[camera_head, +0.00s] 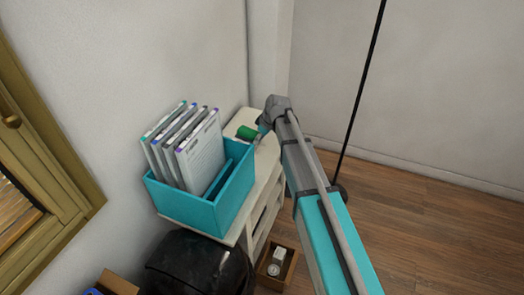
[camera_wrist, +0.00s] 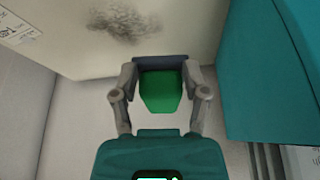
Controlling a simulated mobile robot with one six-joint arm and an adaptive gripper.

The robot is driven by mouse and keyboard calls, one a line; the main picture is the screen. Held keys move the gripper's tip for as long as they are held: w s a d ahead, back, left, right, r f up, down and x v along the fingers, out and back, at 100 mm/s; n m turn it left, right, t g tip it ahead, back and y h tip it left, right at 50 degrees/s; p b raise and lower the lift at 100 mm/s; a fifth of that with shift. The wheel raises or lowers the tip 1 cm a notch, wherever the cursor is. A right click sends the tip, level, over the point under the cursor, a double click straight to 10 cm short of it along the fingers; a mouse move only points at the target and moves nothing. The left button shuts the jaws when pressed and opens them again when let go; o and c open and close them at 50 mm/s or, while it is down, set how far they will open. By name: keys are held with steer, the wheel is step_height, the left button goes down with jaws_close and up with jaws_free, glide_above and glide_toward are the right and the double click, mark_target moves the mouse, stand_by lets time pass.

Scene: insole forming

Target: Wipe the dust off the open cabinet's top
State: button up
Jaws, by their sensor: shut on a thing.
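The open cabinet (camera_head: 240,127) is cream-coloured and stands against the wall in the head view. In the wrist view its top (camera_wrist: 65,50) carries a dark grey dust smudge (camera_wrist: 122,22) near the upper edge. My gripper (camera_head: 260,132) is over the far part of the top. It is shut on a green block (camera_wrist: 160,92), which has a dark blue part behind it in the wrist view. The green block (camera_head: 246,133) also shows in the head view. The block is beside the smudge in the wrist view; I cannot tell whether it touches the top.
A teal box (camera_head: 232,200) with several upright white folders (camera_head: 200,155) fills the near part of the cabinet top. A small brown box (camera_head: 278,268) is low by the cabinet. A black rounded object (camera_head: 200,265) is in front. Wooden floor (camera_head: 430,235) lies open at right.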

steer(key=shift+w+f+b, duration=0.1)
steer(key=shift+f+b, duration=1.2)
steer(key=shift+f, duration=0.55)
